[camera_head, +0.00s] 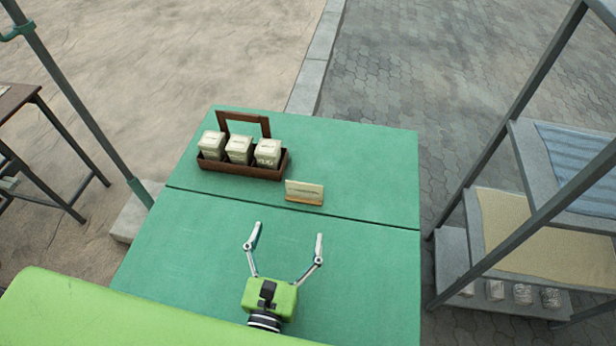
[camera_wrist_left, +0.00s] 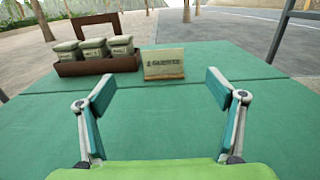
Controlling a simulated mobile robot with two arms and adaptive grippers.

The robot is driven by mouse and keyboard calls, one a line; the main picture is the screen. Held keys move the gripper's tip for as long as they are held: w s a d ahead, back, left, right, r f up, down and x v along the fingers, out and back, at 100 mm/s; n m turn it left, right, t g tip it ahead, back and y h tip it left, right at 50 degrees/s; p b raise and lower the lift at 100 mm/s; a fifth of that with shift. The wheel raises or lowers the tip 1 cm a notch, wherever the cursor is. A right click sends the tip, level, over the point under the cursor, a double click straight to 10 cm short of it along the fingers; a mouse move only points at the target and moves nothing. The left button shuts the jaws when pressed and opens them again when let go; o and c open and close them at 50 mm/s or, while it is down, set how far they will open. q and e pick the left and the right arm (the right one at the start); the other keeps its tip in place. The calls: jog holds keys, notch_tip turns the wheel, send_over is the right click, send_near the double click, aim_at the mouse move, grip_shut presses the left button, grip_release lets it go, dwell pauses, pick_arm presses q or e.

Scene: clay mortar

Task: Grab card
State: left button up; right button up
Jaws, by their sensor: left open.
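A small cream card (camera_head: 304,192) stands upright on the far half of the green table, just past the seam. It also shows in the left wrist view (camera_wrist_left: 164,62), with dark lettering and a brown strip along its bottom. My left gripper (camera_head: 287,238) is open and empty over the near half of the table, short of the card. In the left wrist view its two fingers (camera_wrist_left: 160,92) are spread wide, with the card beyond and between them. My right gripper is not in view.
A brown wooden carrier (camera_head: 238,170) with a handle holds three pale boxes (camera_head: 239,149), left of the card. The green table (camera_head: 370,255) is clear to the right. A metal rack (camera_head: 470,240) with shelves stands beyond its right edge. A post (camera_head: 75,100) rises at left.

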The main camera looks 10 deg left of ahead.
aim_at(304, 185)
pick_arm(q)
jog(key=w, duration=0.3)
jog(key=shift+r+p, duration=0.25)
jog(key=shift+p, duration=0.05)
jog(key=w, duration=0.4)
jog(key=shift+w+f, duration=0.1)
jog(key=shift+w+f+p, duration=0.1)
jog(key=shift+w+p, duration=0.2)
jog(key=shift+w, duration=0.25)
jog(key=shift+w+d, duration=0.1)
jog(key=shift+w, duration=0.3)
jog(key=w, duration=0.4)
jog(key=shift+w+d+f, duration=0.1)
jog(key=shift+d+f, duration=0.05)
jog(key=shift+c, duration=0.7)
jog(key=c, duration=0.9)
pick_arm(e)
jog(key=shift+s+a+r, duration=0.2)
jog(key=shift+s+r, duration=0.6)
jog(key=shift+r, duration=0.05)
